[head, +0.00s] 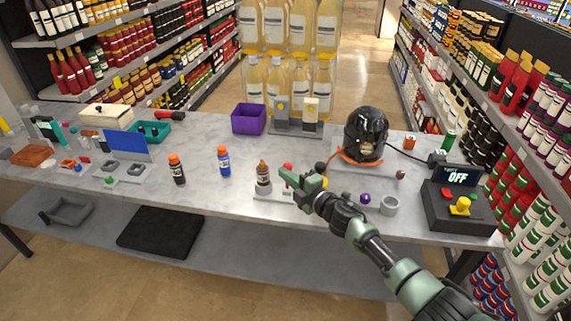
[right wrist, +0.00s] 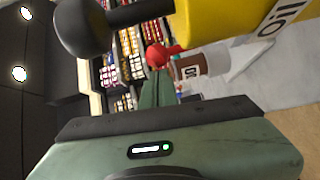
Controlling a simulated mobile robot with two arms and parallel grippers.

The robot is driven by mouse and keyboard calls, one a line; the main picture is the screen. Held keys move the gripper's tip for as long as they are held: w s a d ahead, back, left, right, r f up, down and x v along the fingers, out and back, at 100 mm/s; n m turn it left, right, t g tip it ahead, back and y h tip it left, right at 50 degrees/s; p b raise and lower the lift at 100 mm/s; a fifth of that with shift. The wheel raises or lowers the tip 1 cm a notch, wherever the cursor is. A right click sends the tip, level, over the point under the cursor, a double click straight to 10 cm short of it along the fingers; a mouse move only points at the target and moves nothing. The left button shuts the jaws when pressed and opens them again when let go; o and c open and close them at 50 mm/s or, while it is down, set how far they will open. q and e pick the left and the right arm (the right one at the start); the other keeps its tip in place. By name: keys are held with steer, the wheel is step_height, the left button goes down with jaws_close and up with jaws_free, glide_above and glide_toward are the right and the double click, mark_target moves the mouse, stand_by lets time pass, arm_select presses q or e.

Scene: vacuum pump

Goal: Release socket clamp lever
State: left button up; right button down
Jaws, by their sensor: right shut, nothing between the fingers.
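My right gripper (head: 287,175) is shut and empty, above the front middle of the counter. Its closed green fingers (right wrist: 157,90) also show in the right wrist view. A red knob-like piece (head: 288,166) shows just behind the fingertips; the red shape (right wrist: 161,54) in the wrist view lies just beyond them. Contact cannot be told. A black ball on a dark rod (right wrist: 84,28) is close to the wrist camera. I cannot tell which part is the socket clamp lever. The black pump dome (head: 367,128) with an orange ring stands right of the gripper. My left gripper is not in view.
A brown bottle (head: 263,176) stands left of the gripper. A purple ball (head: 365,198), a grey ring (head: 389,205) and a control box reading OFF (head: 457,206) lie to the right. A purple bin (head: 249,119) stands behind. The counter's left front (head: 120,198) is fairly clear.

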mark_target(287, 165)
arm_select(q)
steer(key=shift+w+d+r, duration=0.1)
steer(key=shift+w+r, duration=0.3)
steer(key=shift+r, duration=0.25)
arm_select(e)
steer(key=shift+w+d+r+g, duration=0.15)
steer(key=shift+w+d+r, duration=0.1)
steer(key=shift+w, duration=0.55)
steer(key=shift+w+d+r+g, duration=0.1)
steer(key=shift+w+d+g, duration=0.1)
steer(key=shift+w, duration=0.6)
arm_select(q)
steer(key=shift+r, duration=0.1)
arm_select(e)
steer(key=shift+r, duration=0.1)
